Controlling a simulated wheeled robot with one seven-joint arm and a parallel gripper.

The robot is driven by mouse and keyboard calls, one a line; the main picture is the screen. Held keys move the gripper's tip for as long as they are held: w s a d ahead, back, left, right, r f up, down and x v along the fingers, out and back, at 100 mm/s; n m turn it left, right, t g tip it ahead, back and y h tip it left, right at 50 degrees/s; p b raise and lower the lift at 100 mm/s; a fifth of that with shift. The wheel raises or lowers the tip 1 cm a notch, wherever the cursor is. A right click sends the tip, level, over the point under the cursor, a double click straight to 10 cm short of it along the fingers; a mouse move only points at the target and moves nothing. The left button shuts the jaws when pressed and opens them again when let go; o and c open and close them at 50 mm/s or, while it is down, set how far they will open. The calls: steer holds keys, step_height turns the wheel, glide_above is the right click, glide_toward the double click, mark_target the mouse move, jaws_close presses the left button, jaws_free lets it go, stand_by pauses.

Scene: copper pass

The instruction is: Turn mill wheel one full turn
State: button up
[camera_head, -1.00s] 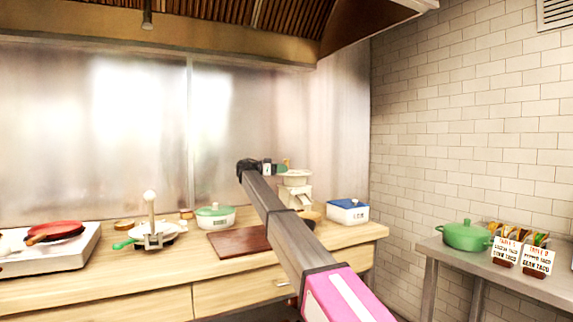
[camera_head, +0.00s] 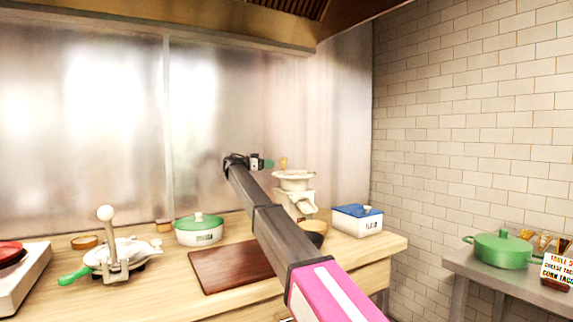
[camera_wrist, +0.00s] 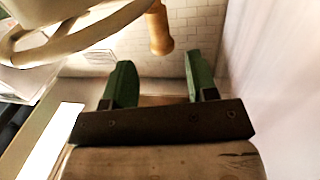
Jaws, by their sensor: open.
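The cream mill (camera_head: 298,202) stands on the wooden counter behind my arm, with its wheel (camera_head: 294,177) lying flat on top. A light wooden handle (camera_head: 283,163) stands up from the wheel's far side. My gripper (camera_head: 268,163) is level with the handle and to its left. In the wrist view, the cream wheel (camera_wrist: 85,38) fills the upper left and the handle (camera_wrist: 160,32) shows at top centre. The two green fingers of my gripper (camera_wrist: 160,78) are spread apart, and the handle appears beyond their tips, in line with the gap. Nothing is held.
A blue-lidded box (camera_head: 357,221) stands right of the mill, and a dark bowl (camera_head: 314,232) is in front of it. A brown board (camera_head: 230,267), a green-lidded pot (camera_head: 198,230) and a press (camera_head: 122,256) lie to the left. A metal wall closes the back.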

steer(key=x, duration=0.9)
steer(key=shift+w+d, duration=0.2)
steer(key=shift+d, duration=0.1)
